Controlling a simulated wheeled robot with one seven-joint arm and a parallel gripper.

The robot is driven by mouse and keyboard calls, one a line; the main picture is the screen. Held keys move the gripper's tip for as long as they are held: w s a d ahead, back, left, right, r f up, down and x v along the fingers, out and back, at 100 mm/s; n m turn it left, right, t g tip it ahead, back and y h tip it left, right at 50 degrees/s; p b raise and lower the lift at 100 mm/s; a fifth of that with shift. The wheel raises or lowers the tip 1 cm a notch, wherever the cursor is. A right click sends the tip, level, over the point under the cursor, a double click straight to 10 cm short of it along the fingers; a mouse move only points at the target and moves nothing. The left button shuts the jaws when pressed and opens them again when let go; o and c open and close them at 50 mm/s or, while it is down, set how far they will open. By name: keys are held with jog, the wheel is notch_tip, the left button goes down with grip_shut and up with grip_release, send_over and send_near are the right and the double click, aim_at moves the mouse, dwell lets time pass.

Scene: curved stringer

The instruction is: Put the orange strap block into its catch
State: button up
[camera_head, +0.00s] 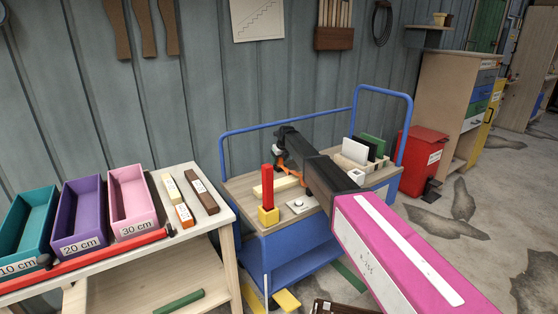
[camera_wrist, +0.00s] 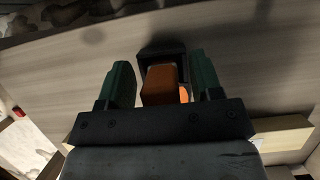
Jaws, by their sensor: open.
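An orange block (camera_wrist: 160,86) sits between the two green-padded fingers of my gripper (camera_wrist: 160,70) in the wrist view. The fingers are open, with a gap on each side of the block. A dark U-shaped holder (camera_wrist: 162,50), which looks like the catch, stands just beyond the block. I cannot tell whether the block is seated in it. In the head view, my gripper (camera_head: 281,158) is over the far part of the blue cart's top (camera_head: 240,187), and an orange strap-like piece (camera_head: 290,172) shows beside it. My arm hides part of this area.
A yellow-based red post (camera_head: 267,190) and a cream block stand on the cart left of my arm. A rack of upright panels (camera_head: 362,151) is on its right. Blue rails (camera_head: 385,90) edge the cart. A table with coloured bins (camera_head: 133,196) stands left.

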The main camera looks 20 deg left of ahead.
jog(key=v, duration=0.3)
jog(key=shift+d+r, duration=0.1)
jog(key=shift+r, duration=0.15)
jog(key=s+d, duration=0.7)
jog(key=d, duration=0.2)
jog(key=shift+s+f, duration=0.15)
jog(key=shift+s, duration=0.25)
